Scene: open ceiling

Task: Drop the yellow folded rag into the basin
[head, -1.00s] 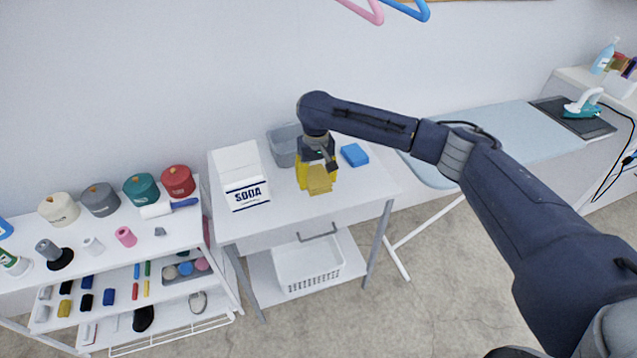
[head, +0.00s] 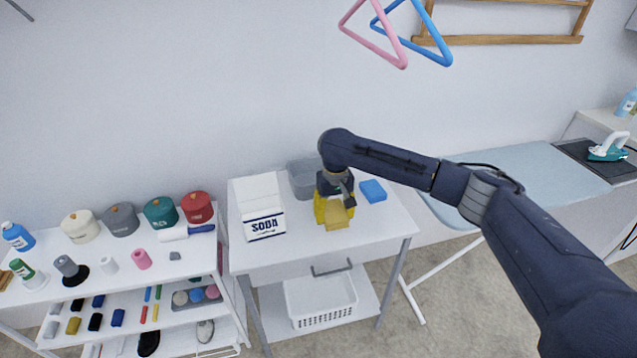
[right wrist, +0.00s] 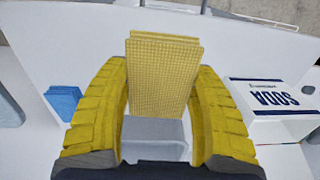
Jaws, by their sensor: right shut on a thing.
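The yellow folded rag (head: 337,219) is between the yellow fingers of my right gripper (head: 334,208), over the front middle of the white table. The right wrist view shows the rag (right wrist: 163,75) upright between both fingers, and the gripper is shut on it. I cannot tell whether its lower edge touches the table. The grey basin (head: 302,178) stands behind the gripper near the wall, partly hidden by my right arm; its grey surface also shows beyond the rag in the right wrist view (right wrist: 155,138). My left gripper is not in view.
A white basket (head: 322,300) sits on the shelf below.

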